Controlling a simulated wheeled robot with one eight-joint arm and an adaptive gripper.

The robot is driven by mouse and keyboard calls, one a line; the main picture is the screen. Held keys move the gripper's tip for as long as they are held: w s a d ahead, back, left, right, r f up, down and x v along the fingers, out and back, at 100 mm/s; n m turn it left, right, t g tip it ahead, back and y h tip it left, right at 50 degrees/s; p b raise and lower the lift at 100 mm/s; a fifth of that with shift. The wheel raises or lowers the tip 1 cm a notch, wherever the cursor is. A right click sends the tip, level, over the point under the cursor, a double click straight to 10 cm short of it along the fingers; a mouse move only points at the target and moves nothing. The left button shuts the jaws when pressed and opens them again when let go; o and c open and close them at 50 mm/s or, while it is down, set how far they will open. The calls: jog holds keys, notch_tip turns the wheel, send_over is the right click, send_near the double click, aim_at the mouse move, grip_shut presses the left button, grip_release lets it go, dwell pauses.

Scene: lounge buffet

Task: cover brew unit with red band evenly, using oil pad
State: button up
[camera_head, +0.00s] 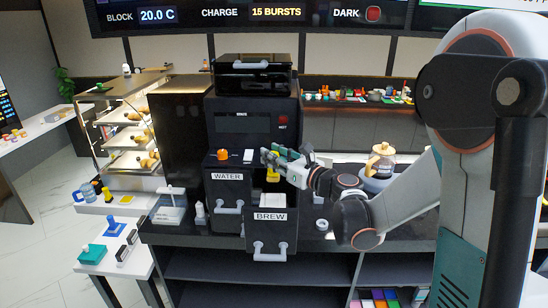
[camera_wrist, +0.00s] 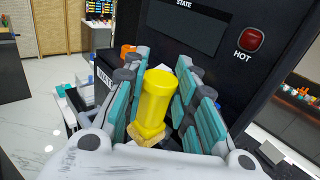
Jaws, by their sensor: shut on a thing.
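My gripper (camera_head: 284,160) is shut on the oil pad, which has a yellow cylindrical handle (camera_head: 272,174). In the wrist view the teal-lined fingers (camera_wrist: 158,100) stand on both sides of the yellow handle (camera_wrist: 155,98), with a tan pad (camera_wrist: 147,135) at its lower end. The gripper is in front of the black machine, above the BREW drawer (camera_head: 270,229), which appears pulled out. White pieces show at this drawer's opening. I cannot make out a brew unit with a red band; the drawer's inside is mostly hidden.
The WATER drawer (camera_head: 228,192) is left of the BREW drawer. The machine (camera_head: 252,103) has a red HOT button (camera_head: 283,121). An orange knob (camera_head: 222,155) is on the ledge. A glass jug (camera_head: 382,160) stands right, beyond my arm. A white side table (camera_head: 117,258) holds stamp-like tools at left.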

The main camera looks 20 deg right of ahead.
aim_at(274, 172)
jog(key=shift+f+b, duration=2.5)
jog(key=shift+f, duration=0.25)
jog(key=o, duration=0.5)
grip_shut()
